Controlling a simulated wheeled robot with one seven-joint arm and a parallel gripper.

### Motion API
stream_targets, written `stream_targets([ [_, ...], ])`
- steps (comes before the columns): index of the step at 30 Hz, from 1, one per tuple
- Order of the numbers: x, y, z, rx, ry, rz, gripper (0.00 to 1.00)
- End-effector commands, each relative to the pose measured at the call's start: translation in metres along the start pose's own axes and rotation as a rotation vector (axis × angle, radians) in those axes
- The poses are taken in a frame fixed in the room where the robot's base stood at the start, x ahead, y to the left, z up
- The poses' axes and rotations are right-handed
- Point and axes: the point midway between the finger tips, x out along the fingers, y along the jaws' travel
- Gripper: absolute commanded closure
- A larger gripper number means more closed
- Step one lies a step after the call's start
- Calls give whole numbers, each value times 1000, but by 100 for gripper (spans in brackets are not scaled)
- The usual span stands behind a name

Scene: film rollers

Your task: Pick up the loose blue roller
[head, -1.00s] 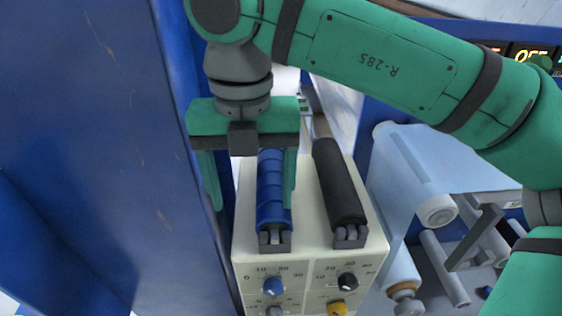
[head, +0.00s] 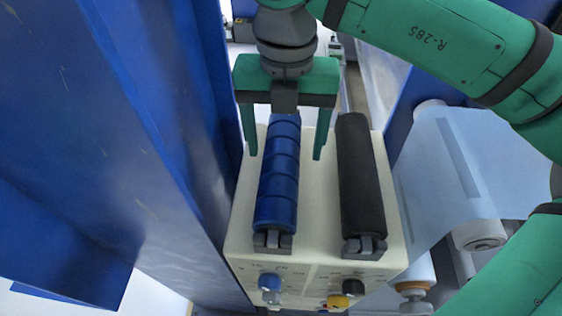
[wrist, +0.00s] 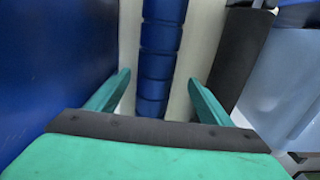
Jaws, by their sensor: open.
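The blue roller (head: 277,185) lies lengthwise in a dark holder on top of a cream machine box (head: 318,225), left of a black roller (head: 361,185). My gripper (head: 285,156) is open, with one green finger on each side of the blue roller's far half. In the wrist view, the blue roller (wrist: 160,55) runs between the two open fingers (wrist: 162,90), with gaps on both sides. Whether the fingertips reach down to the roller's height is hard to tell.
A tall blue panel (head: 140,130) stands close on the left of the box. The black roller also shows in the wrist view (wrist: 240,55), near the right finger. Knobs (head: 340,300) are on the box front. A pale film sheet (head: 450,170) hangs at right.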

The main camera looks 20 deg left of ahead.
Motion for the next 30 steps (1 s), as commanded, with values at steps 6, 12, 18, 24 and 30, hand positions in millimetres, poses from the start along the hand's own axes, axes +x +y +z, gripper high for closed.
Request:
stream_targets([
  [6,21,5,0,-6,1,1,26],
  [12,47,9,0,-6,1,1,26],
  [18,56,9,0,-6,-1,1,26],
  [24,56,9,0,-5,-1,0,36],
  [30,56,9,0,-6,-1,0,83],
])
